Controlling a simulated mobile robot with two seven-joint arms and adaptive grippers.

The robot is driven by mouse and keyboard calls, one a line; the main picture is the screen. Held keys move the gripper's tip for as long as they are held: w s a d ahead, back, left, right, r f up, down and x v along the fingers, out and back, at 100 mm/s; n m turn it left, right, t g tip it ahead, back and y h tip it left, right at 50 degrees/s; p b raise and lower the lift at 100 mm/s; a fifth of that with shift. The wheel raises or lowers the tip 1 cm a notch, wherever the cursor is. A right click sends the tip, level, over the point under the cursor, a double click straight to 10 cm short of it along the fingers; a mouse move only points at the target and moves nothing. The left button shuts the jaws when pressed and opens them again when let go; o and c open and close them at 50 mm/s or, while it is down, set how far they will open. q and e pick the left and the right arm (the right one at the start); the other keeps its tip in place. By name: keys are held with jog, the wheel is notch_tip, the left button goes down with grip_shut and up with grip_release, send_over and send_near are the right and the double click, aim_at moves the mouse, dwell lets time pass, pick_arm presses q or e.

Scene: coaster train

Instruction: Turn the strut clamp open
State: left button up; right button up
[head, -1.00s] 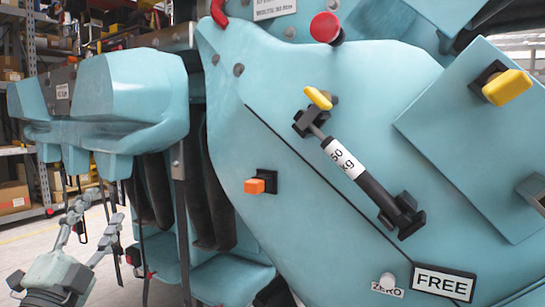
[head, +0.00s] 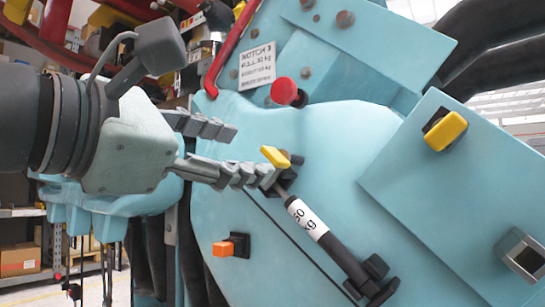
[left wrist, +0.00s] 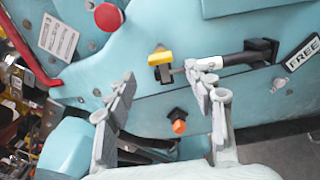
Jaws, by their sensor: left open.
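The strut clamp's yellow lever (head: 275,157) sits at the upper end of a black strut (head: 332,255) with a white "50 kg" label, on the big light-blue machine panel. In the left wrist view the yellow lever (left wrist: 160,57) lies just beyond the space between my fingers. My left gripper (head: 252,154) is open, reaching in from the left with nothing between its fingers. In the head view its lower fingertip overlaps the clamp's dark base; I cannot tell if they touch. In the left wrist view the gripper (left wrist: 163,78) has one fingertip overlapping the strut's near end. My right gripper is out of view.
A red knob (head: 284,91) is above the clamp and an orange knob (head: 223,249) below it. Another yellow lever (head: 446,131) is on the raised plate at the right. A red curved rail (head: 228,50) rises on the left.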

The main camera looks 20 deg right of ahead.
aim_at(269, 157)
pick_arm(q)
jog(key=p+x, duration=0.1)
jog(key=x, duration=0.5)
jog(key=shift+d, duration=0.15)
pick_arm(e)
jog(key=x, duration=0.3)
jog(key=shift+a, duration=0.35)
pick_arm(q)
jog(key=shift+c, duration=0.2)
jog(key=c, duration=1.1)
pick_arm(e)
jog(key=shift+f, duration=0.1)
